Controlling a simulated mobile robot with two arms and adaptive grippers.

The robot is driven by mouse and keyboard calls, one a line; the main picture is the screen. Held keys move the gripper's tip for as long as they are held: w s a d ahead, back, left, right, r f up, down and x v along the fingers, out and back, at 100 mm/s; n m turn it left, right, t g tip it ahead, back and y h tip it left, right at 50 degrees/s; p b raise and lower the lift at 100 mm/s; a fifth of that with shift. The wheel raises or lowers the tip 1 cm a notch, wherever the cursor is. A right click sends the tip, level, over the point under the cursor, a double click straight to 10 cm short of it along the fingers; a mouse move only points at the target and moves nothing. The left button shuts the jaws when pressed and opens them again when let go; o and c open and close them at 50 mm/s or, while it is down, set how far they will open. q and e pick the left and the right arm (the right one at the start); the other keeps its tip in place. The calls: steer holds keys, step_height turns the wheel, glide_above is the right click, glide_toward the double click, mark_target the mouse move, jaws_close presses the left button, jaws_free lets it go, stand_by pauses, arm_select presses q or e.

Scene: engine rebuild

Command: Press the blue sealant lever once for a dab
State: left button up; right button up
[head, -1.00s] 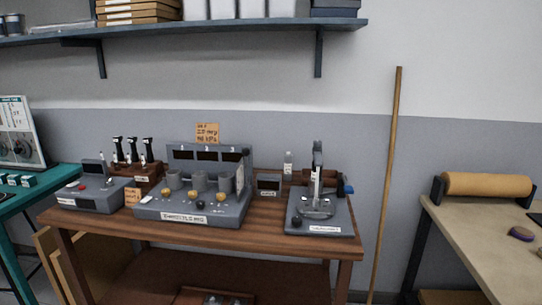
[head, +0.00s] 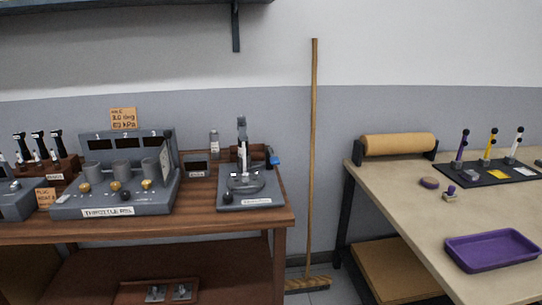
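On the right bench, three upright levers or dispensers with black tops stand on a black mat (head: 505,176). The leftmost is violet-blue (head: 461,148), the middle one yellow (head: 490,146), the right one white (head: 514,145). No clearly pure blue lever shows among them. A small blue part (head: 274,160) sticks out at the right of the grey stand device (head: 250,200) on the wooden bench. Neither of my grippers is in view.
The tan bench (head: 400,190) holds a brown paper roll (head: 398,144), a purple tray (head: 491,251), a round purple-brown pad (head: 429,183) and a small fitting (head: 450,194). A broom (head: 313,160) leans on the wall between the benches. The wooden bench carries a throttle rig (head: 115,195).

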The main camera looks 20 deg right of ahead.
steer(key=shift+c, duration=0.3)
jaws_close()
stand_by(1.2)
